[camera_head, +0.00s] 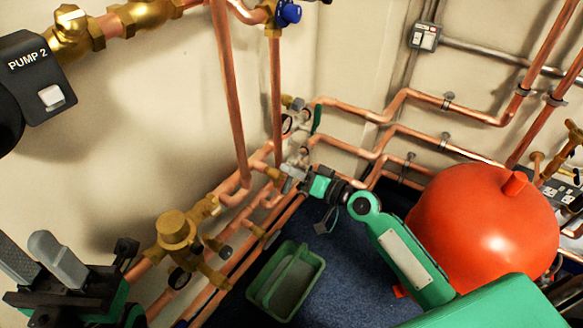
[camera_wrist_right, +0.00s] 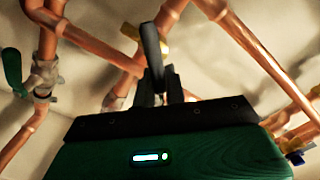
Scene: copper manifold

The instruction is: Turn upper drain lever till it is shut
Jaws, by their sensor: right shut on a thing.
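My right gripper (camera_head: 297,174) reaches the copper pipework at the wall, beside the red vessel. In the right wrist view its fingers (camera_wrist_right: 164,88) are shut on a dark lever (camera_wrist_right: 152,45), which stands up from between them in front of a brass fitting. In the head view this lever is mostly hidden by the gripper. A green lever (camera_head: 316,119) sits a little above it, apart from the gripper, and a green lever (camera_wrist_right: 12,70) shows at the left of the wrist view. My left gripper (camera_head: 38,260) is at the lower left, fingers apart and empty.
A brass valve body (camera_head: 173,230) sits on the pipes between my grippers. A green tray (camera_head: 318,263) lies on the blue floor. The large red vessel (camera_head: 485,235) stands close to my right arm. Copper pipes (camera_head: 230,90) run up the wall above.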

